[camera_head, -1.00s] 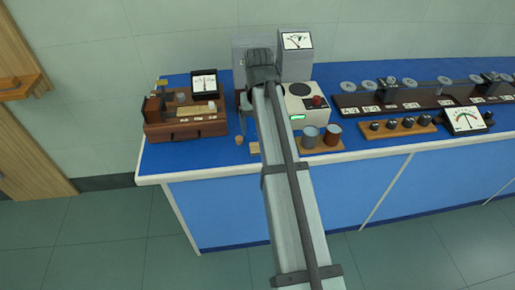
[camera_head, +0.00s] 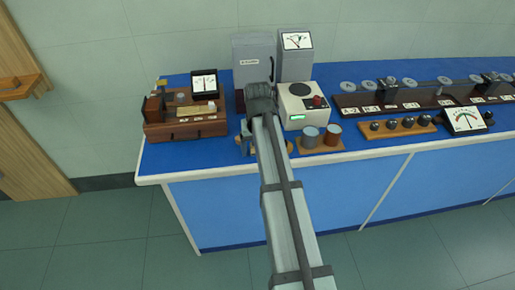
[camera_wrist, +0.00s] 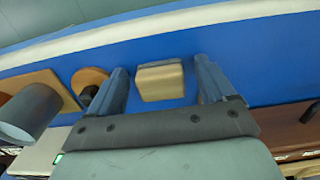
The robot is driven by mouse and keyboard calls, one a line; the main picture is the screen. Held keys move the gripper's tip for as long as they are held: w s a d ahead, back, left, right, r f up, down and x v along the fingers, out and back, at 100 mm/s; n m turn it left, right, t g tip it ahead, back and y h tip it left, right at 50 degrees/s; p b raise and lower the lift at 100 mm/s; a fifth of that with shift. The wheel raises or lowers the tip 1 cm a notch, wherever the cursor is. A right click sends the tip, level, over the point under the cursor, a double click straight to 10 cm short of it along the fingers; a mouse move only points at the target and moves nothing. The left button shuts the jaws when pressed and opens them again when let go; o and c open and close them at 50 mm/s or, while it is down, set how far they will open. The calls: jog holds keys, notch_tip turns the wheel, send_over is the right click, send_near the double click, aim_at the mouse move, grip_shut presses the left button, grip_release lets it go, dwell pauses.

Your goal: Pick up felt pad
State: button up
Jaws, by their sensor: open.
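A small tan block-like pad, which looks like the felt pad (camera_wrist: 160,82), lies on the blue bench top in the wrist view. It sits between the two blue-grey fingers of my gripper (camera_wrist: 160,66), with a visible gap on each side. My gripper is open and empty. I cannot tell how far above the bench the fingertips are. In the head view my gripper (camera_head: 246,138) is low over the bench near its front edge, and my arm hides most of the pad.
A round wooden piece (camera_wrist: 90,78) lies just outside one finger. A grey cup (camera_wrist: 28,112) stands on a wooden board beyond it. In the head view a wooden instrument (camera_head: 186,128) stands left and a white balance (camera_head: 302,108) right. The front edge (camera_head: 210,174) is close.

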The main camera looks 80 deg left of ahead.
jog(key=c, duration=1.1)
jog(key=shift+o, duration=0.2)
notch_tip(320, 180, up, 10)
dwell(0.3)
